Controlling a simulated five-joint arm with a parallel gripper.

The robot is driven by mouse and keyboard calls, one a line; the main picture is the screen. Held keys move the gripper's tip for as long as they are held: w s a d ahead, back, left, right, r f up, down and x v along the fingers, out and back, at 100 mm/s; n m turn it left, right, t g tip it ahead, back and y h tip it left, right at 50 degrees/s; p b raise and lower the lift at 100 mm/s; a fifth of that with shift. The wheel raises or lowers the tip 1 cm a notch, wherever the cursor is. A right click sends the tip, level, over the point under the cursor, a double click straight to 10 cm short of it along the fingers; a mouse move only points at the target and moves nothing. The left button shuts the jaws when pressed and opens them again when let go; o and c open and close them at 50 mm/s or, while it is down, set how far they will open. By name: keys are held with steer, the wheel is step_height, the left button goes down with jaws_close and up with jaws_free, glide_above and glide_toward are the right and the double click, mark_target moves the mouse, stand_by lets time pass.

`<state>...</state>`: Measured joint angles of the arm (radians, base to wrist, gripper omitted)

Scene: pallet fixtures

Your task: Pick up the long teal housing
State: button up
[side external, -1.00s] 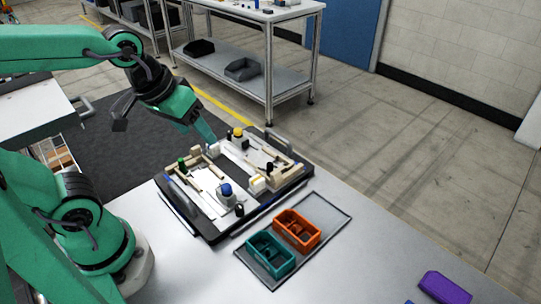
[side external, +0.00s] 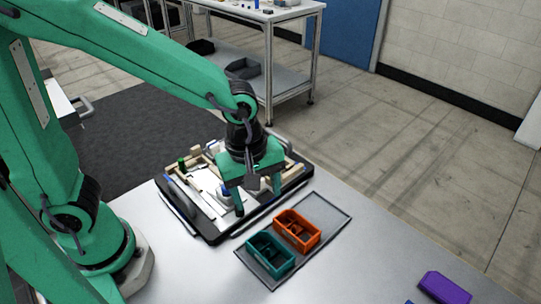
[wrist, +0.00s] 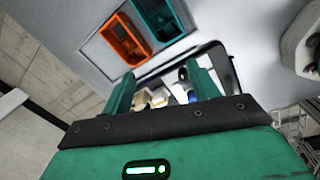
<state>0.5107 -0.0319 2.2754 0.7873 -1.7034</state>
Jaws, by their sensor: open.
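The teal housing (side external: 270,256), an open-topped box with inner dividers, lies on a dark-edged grey mat on the table, directly beside an orange housing (side external: 297,231). Both also show at the top of the wrist view, the teal one (wrist: 160,20) to the right of the orange one (wrist: 122,40). My gripper (side external: 258,200) is open and empty, pointing down above the near right part of the pallet fixture, behind the housings in the side view. In the wrist view its two fingers (wrist: 159,78) stand apart, with the fixture between them and the housings beyond.
The pallet fixture (side external: 205,234), a black tray with wooden blocks, white plates and a handle, sits beside the mat, partly hidden by my gripper. The mat's right end (side external: 333,214) is bare. A purple block (side external: 445,288) lies at the right front; the table between is clear.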

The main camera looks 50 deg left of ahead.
mark_target(270, 253)
steer(key=s+d+f+n+g, duration=0.1)
steer(key=d+f+n, duration=0.3)
steer(key=d+f, duration=0.1)
steer(key=shift+y, duration=0.3)
steer(key=shift+s+d+f, duration=0.1)
steer(key=shift+f, duration=0.1)
steer(key=shift+f, duration=1.2)
steer(key=shift+f, duration=2.6)
